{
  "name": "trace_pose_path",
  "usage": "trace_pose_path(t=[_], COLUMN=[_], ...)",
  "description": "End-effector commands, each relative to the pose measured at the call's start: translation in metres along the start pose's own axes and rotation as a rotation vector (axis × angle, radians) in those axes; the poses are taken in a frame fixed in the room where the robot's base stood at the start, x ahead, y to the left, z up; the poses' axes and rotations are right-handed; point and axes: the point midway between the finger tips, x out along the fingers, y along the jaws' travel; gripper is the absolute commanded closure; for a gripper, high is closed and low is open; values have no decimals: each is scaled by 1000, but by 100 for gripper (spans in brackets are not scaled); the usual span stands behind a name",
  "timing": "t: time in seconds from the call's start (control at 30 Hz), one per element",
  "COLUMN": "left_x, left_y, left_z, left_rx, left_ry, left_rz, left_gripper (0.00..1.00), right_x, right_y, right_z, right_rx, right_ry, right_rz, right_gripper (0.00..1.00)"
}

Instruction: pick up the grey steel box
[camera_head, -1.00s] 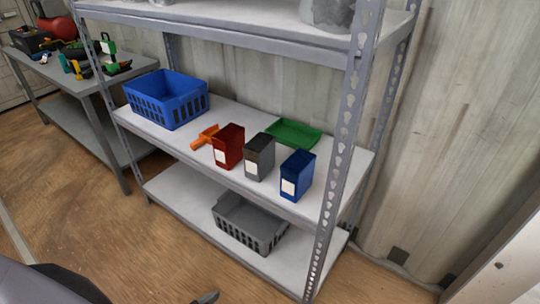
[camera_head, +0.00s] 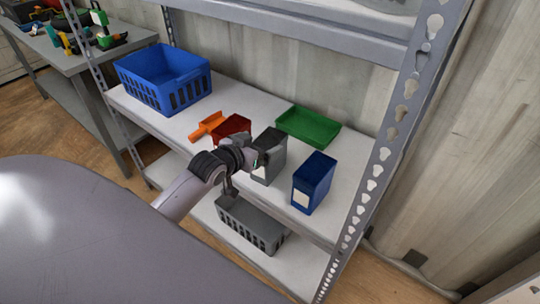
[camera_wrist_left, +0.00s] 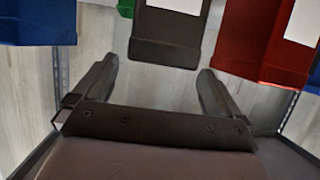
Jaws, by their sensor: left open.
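The grey steel box (camera_head: 271,158) stands upright on the middle shelf, between a red box (camera_head: 232,128) and a blue box (camera_head: 313,183). My left gripper (camera_head: 262,162) is at its front in the head view and hides part of it. In the left wrist view the grey box (camera_wrist_left: 171,35), with a white label, hangs into the top of the picture. The open left fingers (camera_wrist_left: 157,80) point towards it, one on each side, with clear space between them. I cannot tell any contact. My right gripper is not in view.
The red box (camera_wrist_left: 265,45) is close beside the grey one in the wrist view. A green tray (camera_head: 308,126), an orange scoop (camera_head: 207,127) and a blue crate (camera_head: 163,80) share the shelf (camera_head: 251,104). A grey crate (camera_head: 250,223) is below. A perforated post (camera_head: 385,150) stands right.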

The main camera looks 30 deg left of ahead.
Motion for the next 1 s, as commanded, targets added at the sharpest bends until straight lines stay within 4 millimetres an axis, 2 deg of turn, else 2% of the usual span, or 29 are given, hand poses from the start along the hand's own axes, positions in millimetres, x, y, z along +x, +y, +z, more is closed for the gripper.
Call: trace_pose_path(t=[0.5, 0.83, 0.87, 1.0], left_x=[49, 53, 53, 53], left_y=[1, 1, 1, 1], left_z=[3, 3, 3, 3], left_rx=[-1, 0, 0, 0], left_ry=[0, 0, 0, 0], left_rz=[1, 1, 1, 1], left_gripper=[1, 1, 8, 53], right_x=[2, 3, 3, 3], right_y=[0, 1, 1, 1], right_z=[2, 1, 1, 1], right_rx=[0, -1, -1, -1], right_ry=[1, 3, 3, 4], right_rz=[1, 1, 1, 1], right_gripper=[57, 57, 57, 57])
